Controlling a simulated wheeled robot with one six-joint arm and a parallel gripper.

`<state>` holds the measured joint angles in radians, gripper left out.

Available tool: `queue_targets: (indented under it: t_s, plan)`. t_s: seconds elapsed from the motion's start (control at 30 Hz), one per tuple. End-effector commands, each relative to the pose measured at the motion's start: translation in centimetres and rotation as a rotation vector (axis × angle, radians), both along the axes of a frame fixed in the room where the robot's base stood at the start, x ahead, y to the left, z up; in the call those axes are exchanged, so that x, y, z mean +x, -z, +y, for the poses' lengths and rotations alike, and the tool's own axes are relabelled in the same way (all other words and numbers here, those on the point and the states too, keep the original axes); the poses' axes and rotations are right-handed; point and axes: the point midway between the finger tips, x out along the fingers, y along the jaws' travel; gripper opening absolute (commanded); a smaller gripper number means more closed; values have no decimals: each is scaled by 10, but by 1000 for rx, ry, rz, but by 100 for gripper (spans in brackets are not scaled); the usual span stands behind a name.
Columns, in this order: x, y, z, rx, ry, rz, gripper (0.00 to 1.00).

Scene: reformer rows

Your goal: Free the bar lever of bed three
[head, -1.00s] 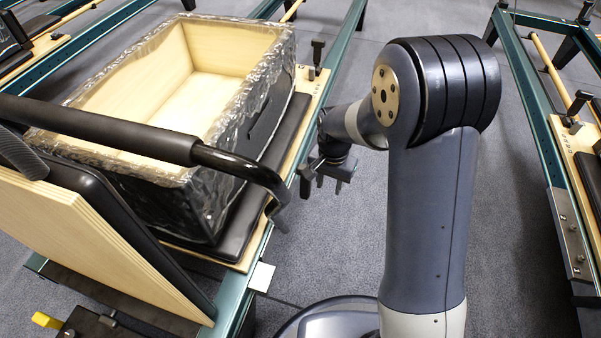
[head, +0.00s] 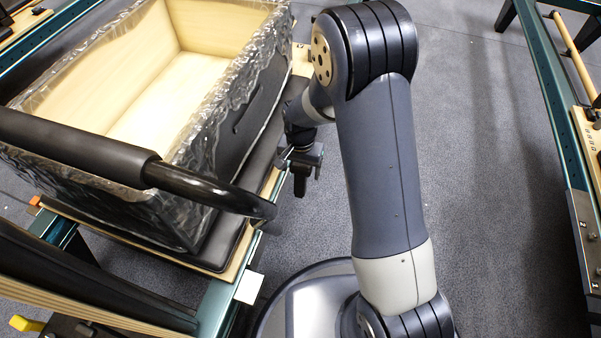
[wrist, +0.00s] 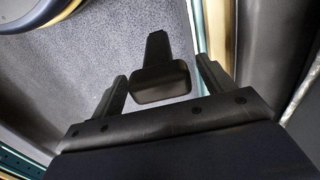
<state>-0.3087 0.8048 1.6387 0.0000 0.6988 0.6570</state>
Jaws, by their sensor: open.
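A black padded foot bar (head: 75,145) crosses the left side of the head view, over the near end of an open box, and its right end bends down beside the bed frame. A yellow-handled lever (head: 27,323) shows at the lower left corner; I cannot tell whether it is the bar lever. My gripper (head: 300,175) is beside the bed's right edge, apart from the yellow handle. In the wrist view my gripper (wrist: 162,88) is open, and a black block on a stem (wrist: 160,82) appears between its fingers. I cannot tell what the block belongs to or whether it touches.
The wooden box (head: 185,80), wrapped in crumpled clear film, stands on the bed's dark carriage pad (head: 225,245). A green rail with a white plate (head: 249,288) runs along the near right side. Another bed (head: 565,130) stands at right.

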Motion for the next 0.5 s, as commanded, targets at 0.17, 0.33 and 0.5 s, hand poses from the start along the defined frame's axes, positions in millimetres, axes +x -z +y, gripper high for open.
queue_targets:
  t_s: [0.17, 0.33, 0.5]
  plan:
    - [0, 12, 0, 0, 0, 0, 76]
    - [0, 12, 0, 1, 0, -1, 76]
    - [0, 12, 0, 1, 0, -1, 71]
